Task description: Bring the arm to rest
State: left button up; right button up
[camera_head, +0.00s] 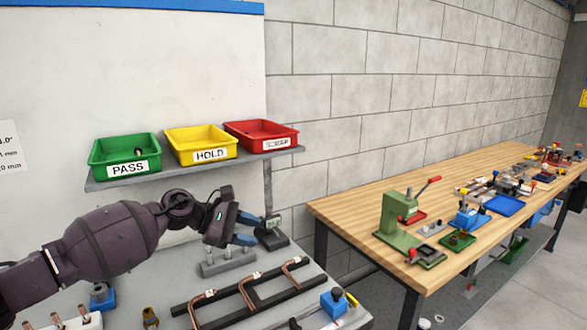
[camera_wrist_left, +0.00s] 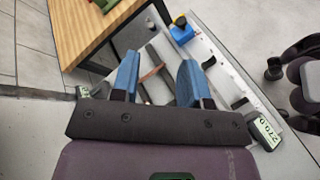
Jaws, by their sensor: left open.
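My left gripper (camera_head: 246,228) reaches in from the left in the head view, over the grey bench top and below the bin shelf. It is open. In the left wrist view its two blue fingers (camera_wrist_left: 160,68) stand apart, and nothing is seen held between them. Bent copper tubes (camera_head: 246,286) lie across a black rack (camera_head: 229,317) in front of the gripper. Part of a copper tube (camera_wrist_left: 151,74) also shows beyond the fingers in the left wrist view.
A shelf (camera_head: 192,172) carries the green PASS bin (camera_head: 127,151), yellow HOLD bin (camera_head: 201,144) and red bin (camera_head: 262,135). A small display gauge (camera_head: 272,233) stands close behind the gripper. A wooden bench (camera_head: 345,208) with a green press (camera_head: 396,225) stands at right.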

pick_arm(q)
jog(key=s+d+f+n+t+h, duration=0.35)
jog(key=s+n+t, duration=0.4)
jog(key=n, duration=0.85)
jog(key=s+a+f+n+y, duration=0.8)
jog(key=s+a+n+y, duration=0.15)
jog(key=n, duration=0.85)
jog(key=s+a+f+n+y, duration=0.8)
jog(key=s+n, duration=0.3)
jog(key=n, duration=0.6)
jog(key=s+a+f+n+g, duration=0.1)
jog(key=s+a+n+g, duration=0.2)
jog(key=s, duration=0.5)
jog(key=s+a+f+n+g, duration=0.1)
jog(key=s+n+g, duration=0.3)
jog(key=s, duration=0.3)
jog(key=w+f+t+b, duration=0.1)
jog(key=w+f+t, duration=0.2)
jog(key=f, duration=0.3)
jog(key=w+f+t+h+b, duration=0.1)
jog(key=w+f+t+b, duration=0.1)
jog(key=f+t, duration=0.3)
jog(key=shift+w+d+f, duration=0.25)
jog(key=shift+w+f, duration=0.6)
jog(key=shift+f, duration=0.35)
